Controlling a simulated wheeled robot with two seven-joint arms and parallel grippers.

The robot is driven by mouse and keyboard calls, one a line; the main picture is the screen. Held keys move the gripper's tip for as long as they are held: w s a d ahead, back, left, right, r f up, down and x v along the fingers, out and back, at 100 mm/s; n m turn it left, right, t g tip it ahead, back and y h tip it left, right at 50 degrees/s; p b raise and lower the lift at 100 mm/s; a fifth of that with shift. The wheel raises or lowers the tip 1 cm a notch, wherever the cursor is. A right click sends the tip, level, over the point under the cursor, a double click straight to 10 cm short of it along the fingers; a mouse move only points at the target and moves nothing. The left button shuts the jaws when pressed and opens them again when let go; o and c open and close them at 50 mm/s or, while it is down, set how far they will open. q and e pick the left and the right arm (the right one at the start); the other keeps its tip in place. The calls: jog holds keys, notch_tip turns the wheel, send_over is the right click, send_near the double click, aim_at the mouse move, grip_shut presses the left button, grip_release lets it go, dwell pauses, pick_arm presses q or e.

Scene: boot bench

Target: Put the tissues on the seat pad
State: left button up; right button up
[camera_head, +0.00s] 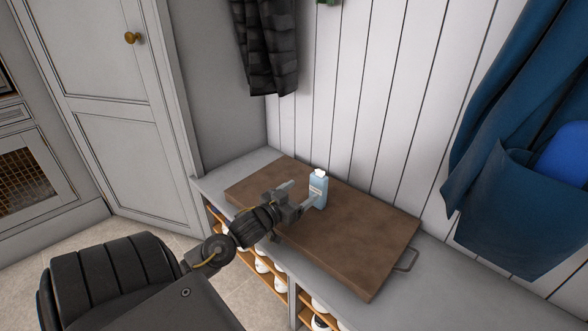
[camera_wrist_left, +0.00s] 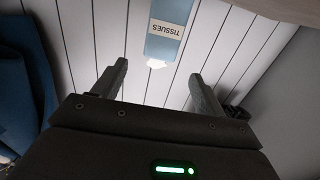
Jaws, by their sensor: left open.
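The tissues (camera_head: 318,190) are a light blue pack with a white tissue at its top. The pack stands upright on the brown seat pad (camera_head: 350,245), towards its back edge. My left gripper (camera_head: 298,194) is open above the pad, close to the pack on its left side. In the left wrist view, the tissues (camera_wrist_left: 168,30) show upside down with their printed label, just beyond the gap between my open fingers (camera_wrist_left: 158,72). Nothing is held between the fingers. Whether a finger touches the pack cannot be told. My right gripper is out of view.
The pad lies on a grey bench (camera_head: 450,285) with shoe shelves (camera_head: 262,266) below. A metal handle (camera_head: 406,260) shows at the pad's right end. A blue garment (camera_head: 510,205) and a dark checked cloth (camera_head: 265,45) hang on the wall. The pad's right half is clear.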

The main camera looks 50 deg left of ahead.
pick_arm(q)
jog(key=shift+s+d, duration=0.1)
jog(key=shift+s, duration=1.1)
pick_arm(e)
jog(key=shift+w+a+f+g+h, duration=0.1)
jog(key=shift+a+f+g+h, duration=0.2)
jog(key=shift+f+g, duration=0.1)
pick_arm(q)
jog(key=s+d+r+m+t+h, duration=0.1)
jog(key=s+d+m+h, duration=0.2)
jog(key=d, duration=0.8)
jog(key=s+d+r+m+t+h, duration=0.1)
jog(key=s+d+m+h, duration=0.3)
jog(key=d, duration=0.8)
jog(key=s+d+r+t+h, duration=0.2)
jog(key=s+d+r+h, duration=0.4)
jog(key=d+r, duration=0.3)
jog(key=s+d, duration=0.1)
jog(key=d, duration=0.1)
jog(key=shift+d+r, duration=0.3)
jog(key=shift+r, duration=0.05)
